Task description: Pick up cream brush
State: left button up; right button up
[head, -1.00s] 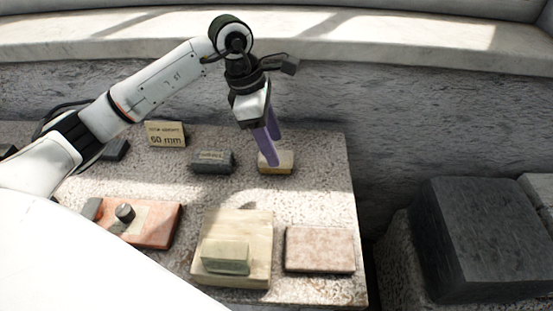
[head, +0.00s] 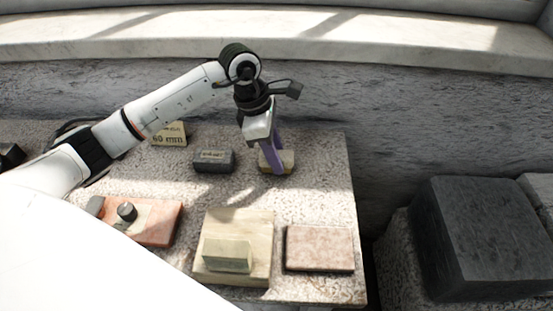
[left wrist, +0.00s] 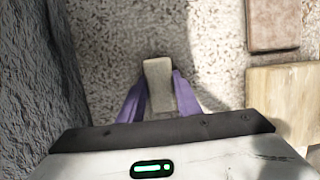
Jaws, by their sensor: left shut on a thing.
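The cream brush (head: 289,160) is a small pale block near the back right of the stone-topped table. My left gripper (head: 277,164) reaches down over it with purple fingers, shut on the block from both sides. In the left wrist view the brush (left wrist: 157,71) shows as a pale bar between the two fingers (left wrist: 158,92). The near finger hides part of it in the head view. I cannot tell whether it is clear of the table. My right gripper is not in view.
A dark grey labelled block (head: 213,161) sits left of the brush, and a 60 mm sign (head: 170,134) behind. In front are a pinkish slab (head: 320,248), a wooden board (head: 253,220) with a greenish block (head: 227,256), and a reddish slab (head: 165,222). The table ends just right.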

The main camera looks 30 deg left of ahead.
pick_arm(q)
notch_tip(320, 180, up, 10)
jog(key=shift+r+b, duration=0.1)
jog(key=shift+b, duration=0.2)
jog(key=o, duration=0.5)
jog(key=c, duration=0.4)
